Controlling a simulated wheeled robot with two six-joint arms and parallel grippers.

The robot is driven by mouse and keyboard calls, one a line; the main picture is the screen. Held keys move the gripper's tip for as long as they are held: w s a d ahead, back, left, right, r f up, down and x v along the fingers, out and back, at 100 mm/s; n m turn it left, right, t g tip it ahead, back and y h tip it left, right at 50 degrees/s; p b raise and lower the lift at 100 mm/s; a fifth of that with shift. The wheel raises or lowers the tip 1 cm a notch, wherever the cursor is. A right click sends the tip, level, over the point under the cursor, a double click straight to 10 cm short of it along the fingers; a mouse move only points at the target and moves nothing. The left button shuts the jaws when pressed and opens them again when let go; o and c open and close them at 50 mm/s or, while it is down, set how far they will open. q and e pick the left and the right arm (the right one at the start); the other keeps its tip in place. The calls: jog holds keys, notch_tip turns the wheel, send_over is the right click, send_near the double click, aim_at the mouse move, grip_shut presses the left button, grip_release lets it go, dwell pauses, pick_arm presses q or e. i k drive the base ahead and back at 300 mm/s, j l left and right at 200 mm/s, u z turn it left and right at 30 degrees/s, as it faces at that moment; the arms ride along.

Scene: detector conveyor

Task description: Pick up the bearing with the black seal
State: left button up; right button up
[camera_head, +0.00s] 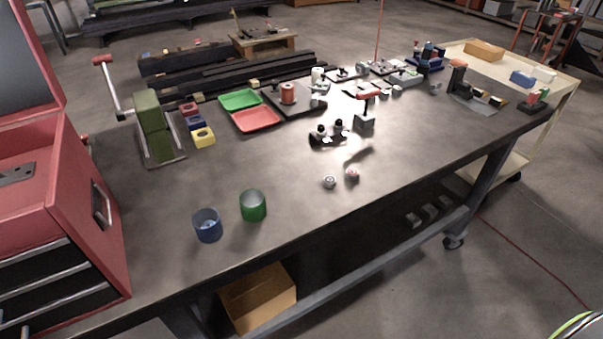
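Two small bearings lie apart, side by side, on the bare front part of the dark table (300,205). The left bearing (329,182) is grey with a dark centre and looks like the one with the black seal, though it is small. The right bearing (352,175) is metallic with a red centre. Neither of my grippers is in the head view, and nothing covers the bearings.
A blue cup (207,226) and a green cup (253,206) stand left of the bearings. Behind them are a small dark stand (328,136), a red-topped tool (366,110), a red tray (256,120) and a green tray (240,99). A red toolbox (95,215) stands far left.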

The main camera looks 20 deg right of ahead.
aim_at(329, 182)
jog(key=l+u, duration=0.15)
jog(key=l, duration=0.45)
jog(key=l+u, duration=0.2)
jog(key=l, duration=0.4)
jog(key=l+u, duration=0.15)
jog(key=l, duration=0.45)
jog(key=k+l+u, duration=0.2)
jog(key=l, duration=0.4)
